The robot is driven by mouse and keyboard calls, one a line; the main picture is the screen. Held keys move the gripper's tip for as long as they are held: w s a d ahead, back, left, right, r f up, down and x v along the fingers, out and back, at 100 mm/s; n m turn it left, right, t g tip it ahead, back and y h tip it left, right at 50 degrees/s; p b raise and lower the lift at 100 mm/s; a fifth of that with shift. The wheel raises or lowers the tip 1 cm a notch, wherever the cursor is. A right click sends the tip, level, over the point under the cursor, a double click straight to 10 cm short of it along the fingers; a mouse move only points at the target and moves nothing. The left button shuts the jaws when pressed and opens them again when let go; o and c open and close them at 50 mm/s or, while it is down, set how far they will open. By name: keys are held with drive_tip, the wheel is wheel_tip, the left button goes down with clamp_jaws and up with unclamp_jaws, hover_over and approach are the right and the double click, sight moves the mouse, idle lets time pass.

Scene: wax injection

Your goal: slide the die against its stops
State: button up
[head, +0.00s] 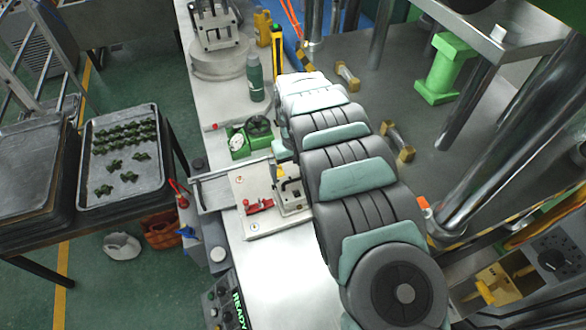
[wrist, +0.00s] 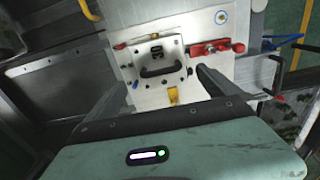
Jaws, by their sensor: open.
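The die (wrist: 153,53) is a grey metal block with dark markings and a black handle (wrist: 160,71) in the wrist view. It lies on a pale fixture plate (wrist: 190,18), with a red clamp (wrist: 209,48) at its right. In the head view the die (head: 292,196) is partly covered by my arm, and the red clamp (head: 258,206) lies left of it. Contact with the die cannot be told. The stops are not clearly visible.
A yellow part (wrist: 173,95) sits by the die's near edge. In the head view a green dial device (head: 240,143) and a green bottle (head: 255,78) stand on the bench behind the plate. A tray of green pieces (head: 125,150) stands left. Metal columns rise at right.

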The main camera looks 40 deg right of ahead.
sight(299, 184)
wheel_tip(299, 184, down, 10)
drive_tip(key=shift+w+f, duration=0.1)
idle(0.5)
drive_tip(key=shift+c, duration=0.4)
drive_tip(key=c, duration=1.7)
drive_tip(key=shift+s+d+b, duration=0.3)
drive_tip(key=shift+s+d, duration=0.05)
drive_tip(key=shift+d, duration=0.4)
drive_tip(key=o, duration=1.8)
drive_tip(key=shift+d, duration=0.1)
